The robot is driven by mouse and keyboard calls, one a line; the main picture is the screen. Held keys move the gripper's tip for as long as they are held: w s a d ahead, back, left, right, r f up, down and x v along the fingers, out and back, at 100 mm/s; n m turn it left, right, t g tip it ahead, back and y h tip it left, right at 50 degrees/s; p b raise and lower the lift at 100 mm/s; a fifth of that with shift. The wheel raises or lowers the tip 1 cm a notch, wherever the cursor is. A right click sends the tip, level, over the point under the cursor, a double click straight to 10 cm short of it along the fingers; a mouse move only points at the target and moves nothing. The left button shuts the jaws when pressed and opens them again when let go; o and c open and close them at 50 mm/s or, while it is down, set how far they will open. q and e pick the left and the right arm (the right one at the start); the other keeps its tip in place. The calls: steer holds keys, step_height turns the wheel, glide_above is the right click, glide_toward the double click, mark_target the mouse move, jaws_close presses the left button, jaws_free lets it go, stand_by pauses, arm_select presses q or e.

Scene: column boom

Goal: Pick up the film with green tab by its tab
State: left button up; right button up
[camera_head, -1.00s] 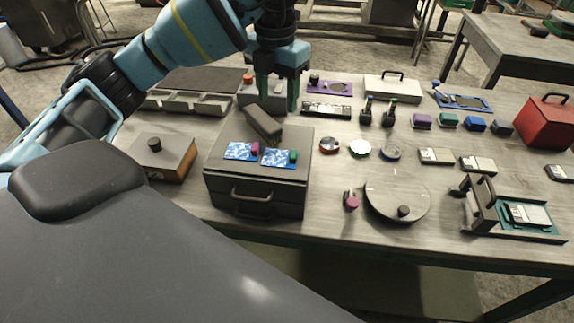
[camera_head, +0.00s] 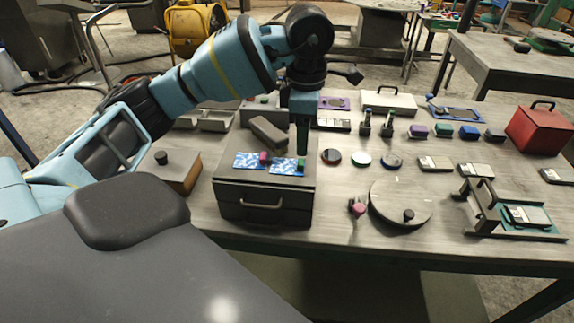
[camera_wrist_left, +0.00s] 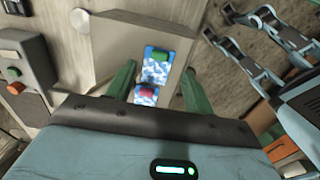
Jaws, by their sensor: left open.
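The film with the green tab (camera_head: 286,167) lies flat on the lid of a dark grey box (camera_head: 240,205), a blue and white patterned sheet. Its green tab (camera_head: 301,165) is at its right edge. My right gripper is not in view.
A round disc with a knob (camera_head: 400,200) and several small discs are to the right. A small box with a black knob (camera_head: 178,172) is to the left.

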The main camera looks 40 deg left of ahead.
mark_target(303, 161)
arm_select(q)
steer(key=shift+f+p, duration=0.3)
steer(key=shift+f, duration=2.95)
steer(key=c, duration=1)
steer(key=shift+c, duration=0.2)
steer(key=shift+r, duration=0.2)
steer(key=shift+r, duration=0.3)
steer(key=r, duration=0.2)
steer(key=shift+s+d+r, duration=0.2)
steer(key=shift+d+r, duration=0.1)
steer(key=s+d+r, duration=0.1)
steer(key=s+d, duration=0.9)
steer(key=s, duration=0.1)
steer(key=shift+s+d+r+b, duration=0.15)
steer(key=shift+s+r+b, duration=0.1)
steer(key=shift+b, duration=0.1)
